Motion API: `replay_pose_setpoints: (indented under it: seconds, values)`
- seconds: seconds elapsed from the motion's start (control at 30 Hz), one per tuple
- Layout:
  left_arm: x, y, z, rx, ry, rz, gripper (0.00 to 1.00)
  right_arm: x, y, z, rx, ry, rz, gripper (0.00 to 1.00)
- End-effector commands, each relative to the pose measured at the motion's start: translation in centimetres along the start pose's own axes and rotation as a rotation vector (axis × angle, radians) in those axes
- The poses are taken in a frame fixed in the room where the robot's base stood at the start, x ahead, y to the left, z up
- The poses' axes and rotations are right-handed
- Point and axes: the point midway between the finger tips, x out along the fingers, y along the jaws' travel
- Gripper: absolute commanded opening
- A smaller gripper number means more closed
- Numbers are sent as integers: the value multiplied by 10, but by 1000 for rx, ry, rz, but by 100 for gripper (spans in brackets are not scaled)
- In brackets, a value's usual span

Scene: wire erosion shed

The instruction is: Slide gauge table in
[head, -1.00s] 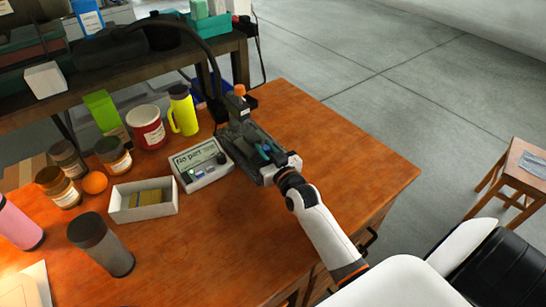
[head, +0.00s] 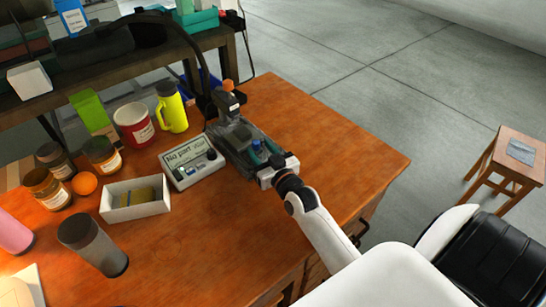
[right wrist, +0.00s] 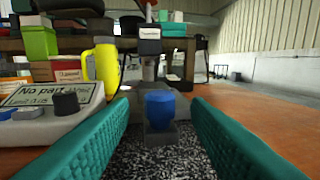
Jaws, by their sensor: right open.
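The gauge (head: 228,103) stands upright on its dark base (head: 232,133) on the wooden bench. A blue knob (head: 256,146) on a small grey block shows at the near end of the base. My right gripper (head: 263,151) is open, with its teal fingers on either side of the knob. In the right wrist view the blue knob (right wrist: 160,108) stands between the two fingers with a visible gap on each side. A speckled grey surface (right wrist: 160,160) lies below it. My left gripper is not in view.
A readout box (head: 193,163) showing "No part" stands just left of the gauge. A yellow flask (head: 172,112), a red tin (head: 133,126), a white tray (head: 135,212) and several jars crowd the left. The bench right of the gauge is clear. A stool (head: 509,170) stands far right.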

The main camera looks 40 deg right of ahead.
Motion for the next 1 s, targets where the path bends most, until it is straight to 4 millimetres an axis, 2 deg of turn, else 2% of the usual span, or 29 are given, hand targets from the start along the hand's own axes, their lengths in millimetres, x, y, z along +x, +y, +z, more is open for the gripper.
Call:
replay_pose_setpoints:
  seconds: [0.03, 0.2, 0.4, 0.57, 0.8, 0.87, 1.0]
  values:
    - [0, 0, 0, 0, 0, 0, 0, -13, 0, -2, 0, 4, 0, 43]
    - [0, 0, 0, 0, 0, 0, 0, -49, 0, -2, 1, 3, 0, 43]
    - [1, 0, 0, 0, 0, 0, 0, -77, 0, -1, 0, 2, 0, 43]
    - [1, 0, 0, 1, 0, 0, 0, -86, 0, 0, 1, 0, -1, 43]
    - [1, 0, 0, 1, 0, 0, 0, -86, 0, 0, 1, -1, 0, 43]
    - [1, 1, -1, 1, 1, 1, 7, -86, 0, 0, 1, 0, 0, 43]
    - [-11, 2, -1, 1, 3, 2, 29, -88, 4, 9, -1, 23, 9, 43]
